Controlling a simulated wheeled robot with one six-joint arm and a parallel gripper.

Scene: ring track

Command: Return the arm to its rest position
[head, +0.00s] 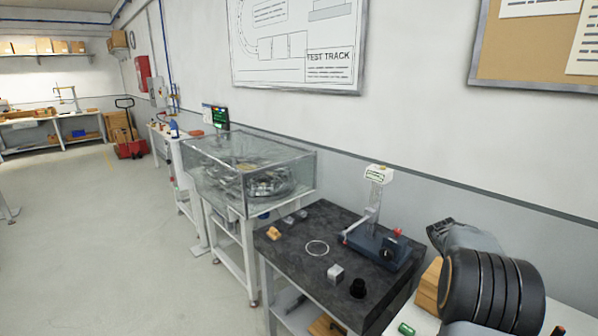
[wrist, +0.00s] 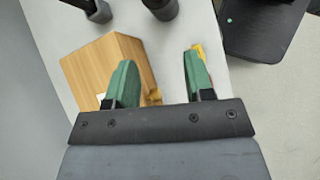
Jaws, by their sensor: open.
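My gripper (wrist: 155,90) shows in the wrist view with its two green fingers spread apart. Nothing is held between them. A wooden block or box (wrist: 92,62) lies on a pale surface beyond the left finger, and a small yellow thing (wrist: 198,50) shows behind the right finger. I cannot tell whether the fingers touch either one.

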